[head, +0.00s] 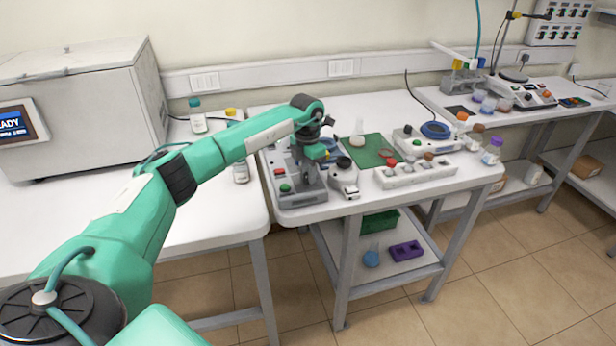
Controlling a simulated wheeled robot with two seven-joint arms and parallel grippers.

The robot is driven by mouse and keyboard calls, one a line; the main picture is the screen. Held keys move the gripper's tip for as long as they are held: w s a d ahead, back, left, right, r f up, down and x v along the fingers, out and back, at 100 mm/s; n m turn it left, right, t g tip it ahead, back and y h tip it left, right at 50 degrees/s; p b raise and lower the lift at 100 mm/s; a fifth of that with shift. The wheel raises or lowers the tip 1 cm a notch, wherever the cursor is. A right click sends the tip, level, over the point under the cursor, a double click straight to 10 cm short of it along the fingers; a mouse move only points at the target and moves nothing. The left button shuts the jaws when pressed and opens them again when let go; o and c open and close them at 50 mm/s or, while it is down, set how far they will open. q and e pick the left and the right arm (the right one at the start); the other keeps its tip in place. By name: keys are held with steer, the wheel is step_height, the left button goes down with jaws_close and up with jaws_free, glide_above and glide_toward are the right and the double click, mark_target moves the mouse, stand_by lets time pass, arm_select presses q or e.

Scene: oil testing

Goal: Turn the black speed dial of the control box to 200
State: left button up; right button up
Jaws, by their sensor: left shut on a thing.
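The control box (297,196) is a grey box with a red button and a green button, standing at the front left of the middle table. My left gripper (312,163) reaches down over the box from the left, to the right of the buttons. It is shut on what appears to be the black speed dial, which the gripper and wrist mostly hide. The dial's marks and setting are too small to read. My right gripper is not in view.
A small white device with a black top (343,178) stands close to the right of the box. A green mat (368,150), a flask (357,133) and a white rack (415,174) lie farther right. Bottles (197,117) stand on the left table. The floor in front is clear.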

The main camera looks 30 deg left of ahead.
arm_select(q)
steer(key=m+b, duration=0.1)
steer(key=m, duration=0.2)
steer(key=shift+m, duration=0.4)
steer(key=shift+m+b, duration=0.65)
steer(key=shift+m, duration=0.55)
steer(key=shift+d+m, duration=0.1)
steer(key=shift+m, duration=0.9)
steer(key=shift+b, duration=0.3)
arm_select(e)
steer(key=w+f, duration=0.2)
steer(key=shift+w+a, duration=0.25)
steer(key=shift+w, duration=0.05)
arm_select(q)
steer(key=shift+r+m, duration=0.1)
steer(key=shift+m, duration=0.2)
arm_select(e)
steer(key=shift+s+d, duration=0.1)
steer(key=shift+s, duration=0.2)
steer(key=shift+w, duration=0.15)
